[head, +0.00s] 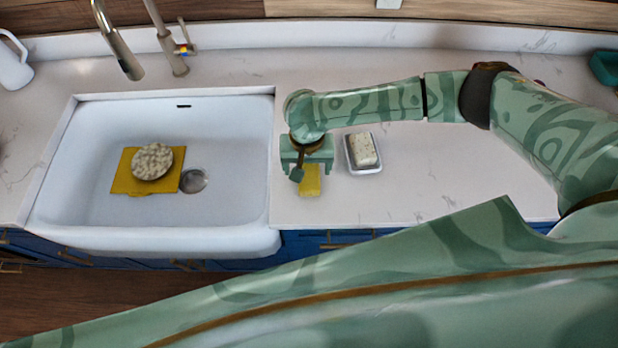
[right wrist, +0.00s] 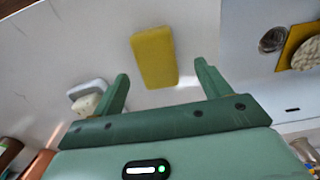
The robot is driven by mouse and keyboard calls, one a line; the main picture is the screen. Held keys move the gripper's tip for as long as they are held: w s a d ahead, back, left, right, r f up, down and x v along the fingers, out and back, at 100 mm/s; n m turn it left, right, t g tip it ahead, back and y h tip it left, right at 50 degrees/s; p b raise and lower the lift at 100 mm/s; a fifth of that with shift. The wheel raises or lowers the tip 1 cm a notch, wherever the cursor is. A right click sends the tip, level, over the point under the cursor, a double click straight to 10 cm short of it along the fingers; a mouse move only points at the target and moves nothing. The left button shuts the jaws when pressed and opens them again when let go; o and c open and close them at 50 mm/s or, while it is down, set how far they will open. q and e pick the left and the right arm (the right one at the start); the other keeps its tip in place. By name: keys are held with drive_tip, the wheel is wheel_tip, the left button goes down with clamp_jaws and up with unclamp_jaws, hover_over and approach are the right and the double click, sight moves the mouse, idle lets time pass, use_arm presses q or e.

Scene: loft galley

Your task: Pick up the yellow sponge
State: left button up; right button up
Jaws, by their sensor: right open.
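The yellow sponge (head: 310,181) lies on the white counter just right of the sink in the head view. It also shows in the right wrist view (right wrist: 154,57) as a plain yellow block lying flat. My right gripper (head: 303,170) is above the counter at the sponge, hiding its far end in the head view. In the right wrist view the two green fingers (right wrist: 160,86) are spread apart, with nothing between their tips. The sponge is just beyond the fingertips, between their lines. My left gripper is not in view.
A white dish (head: 375,168) with a pale speckled bar (head: 362,149) stands close right of the gripper. The white sink (head: 90,215) on the left holds a yellow mat (head: 126,184) and a round speckled item (head: 152,161). The faucet (head: 118,42) rises behind.

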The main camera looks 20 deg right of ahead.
sight(309, 175)
drive_tip(key=f, duration=0.1)
drive_tip(key=f+b, duration=0.1)
drive_tip(key=f, duration=0.2)
drive_tip(key=shift+d+f, duration=0.25)
drive_tip(key=shift+f, duration=0.15)
drive_tip(key=c, duration=1)
drive_tip(key=shift+r, duration=0.1)
drive_tip(key=shift+c, duration=0.2)
drive_tip(key=shift+r, duration=0.45)
wheel_tip(309, 175, up, 3)
drive_tip(key=shift+s+a+f+p, duration=0.1)
drive_tip(key=shift+a+p, duration=0.05)
drive_tip(key=shift+p, duration=0.45)
drive_tip(key=s+a+r+p, duration=0.4)
drive_tip(key=s+a+r, duration=0.5)
drive_tip(key=a, duration=0.1)
drive_tip(key=shift+s+r, duration=0.15)
drive_tip(key=shift+s, duration=0.15)
drive_tip(key=shift+o, duration=0.3)
drive_tip(key=shift+s, duration=0.1)
